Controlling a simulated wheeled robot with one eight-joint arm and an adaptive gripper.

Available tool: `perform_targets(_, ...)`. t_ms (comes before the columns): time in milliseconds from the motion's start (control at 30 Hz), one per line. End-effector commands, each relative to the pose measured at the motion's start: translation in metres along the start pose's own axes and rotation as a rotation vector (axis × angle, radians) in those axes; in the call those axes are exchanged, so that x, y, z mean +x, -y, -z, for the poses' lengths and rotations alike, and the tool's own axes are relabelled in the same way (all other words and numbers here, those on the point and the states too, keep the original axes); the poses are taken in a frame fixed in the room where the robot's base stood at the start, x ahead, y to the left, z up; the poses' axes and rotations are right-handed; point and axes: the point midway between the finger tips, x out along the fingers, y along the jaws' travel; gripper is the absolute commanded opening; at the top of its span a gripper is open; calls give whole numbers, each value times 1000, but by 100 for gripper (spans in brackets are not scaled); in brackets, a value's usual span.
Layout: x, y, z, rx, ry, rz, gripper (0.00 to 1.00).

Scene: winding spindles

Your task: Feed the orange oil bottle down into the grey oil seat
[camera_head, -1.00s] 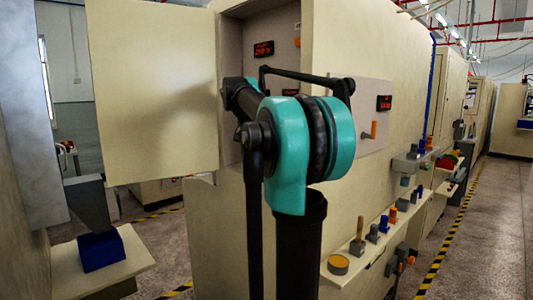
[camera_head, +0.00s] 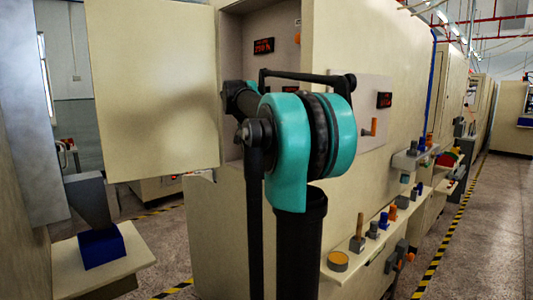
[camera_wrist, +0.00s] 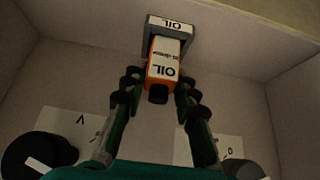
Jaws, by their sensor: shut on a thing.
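The orange oil bottle (camera_wrist: 164,62), with a white OIL label and a dark cap toward me, is between my gripper's fingers in the wrist view. My gripper (camera_wrist: 159,76) is shut on it, one dark finger on each side. The grey oil seat (camera_wrist: 182,31), with its own OIL label, is just beyond. The bottle's far end lies between the seat's side walls; I cannot tell how deep it sits. In the head view my gripper, the seat and most or all of the bottle are hidden by my arm and the cabinet.
Pale cabinet walls (camera_wrist: 60,65) surround the seat. Two white labelled plates (camera_wrist: 72,124) and dark round parts (camera_wrist: 35,155) flank my gripper low in the wrist view. The cabinet door (camera_head: 150,90) stands open at left. A ledge (camera_head: 350,275) at right holds several small parts.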

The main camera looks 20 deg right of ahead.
Motion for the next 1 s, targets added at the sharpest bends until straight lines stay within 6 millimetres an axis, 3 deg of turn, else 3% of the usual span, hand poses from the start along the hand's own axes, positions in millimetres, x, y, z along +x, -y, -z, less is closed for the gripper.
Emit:
perform_targets(567,11,0,-7,0,0,0,0)
perform_targets(600,11,0,-7,0,0,0,30)
perform_targets(700,11,0,-7,0,0,0,42)
perform_targets(800,11,0,-7,0,0,0,53)
perform_targets(1000,11,0,-7,0,0,0,53)
